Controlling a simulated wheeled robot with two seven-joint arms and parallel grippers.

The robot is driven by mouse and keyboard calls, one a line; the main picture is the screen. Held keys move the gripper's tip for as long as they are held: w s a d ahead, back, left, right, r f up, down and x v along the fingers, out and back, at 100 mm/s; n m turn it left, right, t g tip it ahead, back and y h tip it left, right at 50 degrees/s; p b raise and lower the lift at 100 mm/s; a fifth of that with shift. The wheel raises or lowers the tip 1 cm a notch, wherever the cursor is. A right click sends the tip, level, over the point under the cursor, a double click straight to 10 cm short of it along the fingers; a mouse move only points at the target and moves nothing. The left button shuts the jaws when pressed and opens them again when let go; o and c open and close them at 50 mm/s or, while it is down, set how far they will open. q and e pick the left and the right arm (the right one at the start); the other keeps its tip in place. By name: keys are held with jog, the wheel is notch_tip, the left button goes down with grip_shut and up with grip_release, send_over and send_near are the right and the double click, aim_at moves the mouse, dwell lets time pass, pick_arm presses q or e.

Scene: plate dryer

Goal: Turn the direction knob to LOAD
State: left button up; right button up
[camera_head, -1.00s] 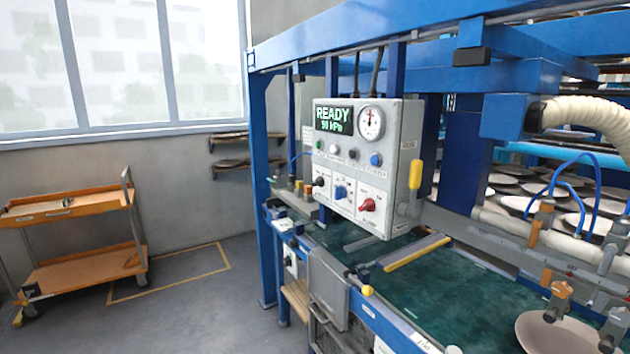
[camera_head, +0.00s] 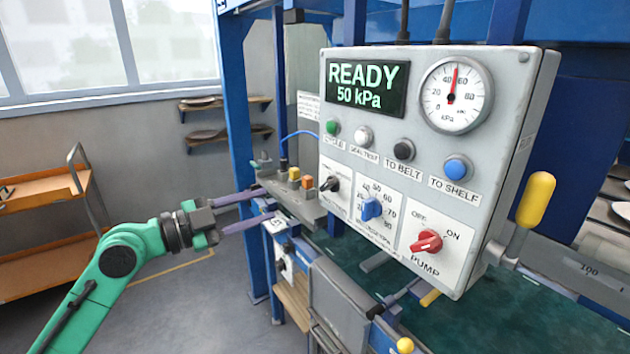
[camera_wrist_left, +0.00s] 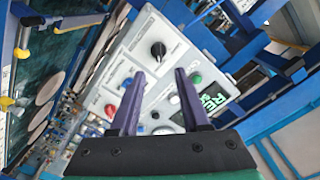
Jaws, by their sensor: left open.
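The direction knob (camera_head: 332,184) is a small black knob on a white plate at the lower left of the grey control box. Its lettering is too small to read, and I cannot tell its setting. It also shows in the left wrist view (camera_wrist_left: 158,50), just beyond the fingertips and roughly between them. My left gripper (camera_head: 270,204) has two purple fingers, spread apart and empty, pointing toward the box from the left. The fingers are apart from the knob. My right gripper is not in view.
The control box (camera_head: 525,75) also carries a blue knob (camera_head: 371,208), a red PUMP knob (camera_head: 426,242), several push buttons, a gauge (camera_head: 456,95) and a display reading READY 50 kPa (camera_head: 366,87). A yellow-handled lever (camera_head: 535,200) stands at its right. A blue post (camera_head: 236,120) rises behind my gripper.

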aim_at(324, 186)
pick_arm(q)
jog(key=p+x, duration=0.2)
jog(key=x, duration=0.2)
jog(key=p+x, duration=0.2)
jog(key=x, duration=0.2)
jog(key=s+p+x, duration=0.1)
jog(key=p+x, duration=0.1)
jog(key=x, duration=0.3)
jog(key=shift+d+r+p, duration=0.3)
jog(key=shift+r+p, duration=0.05)
jog(key=shift+r, duration=0.05)
jog(key=shift+d, duration=0.25)
jog(key=shift+c, duration=0.3)
jog(key=shift+f, duration=0.1)
grip_shut()
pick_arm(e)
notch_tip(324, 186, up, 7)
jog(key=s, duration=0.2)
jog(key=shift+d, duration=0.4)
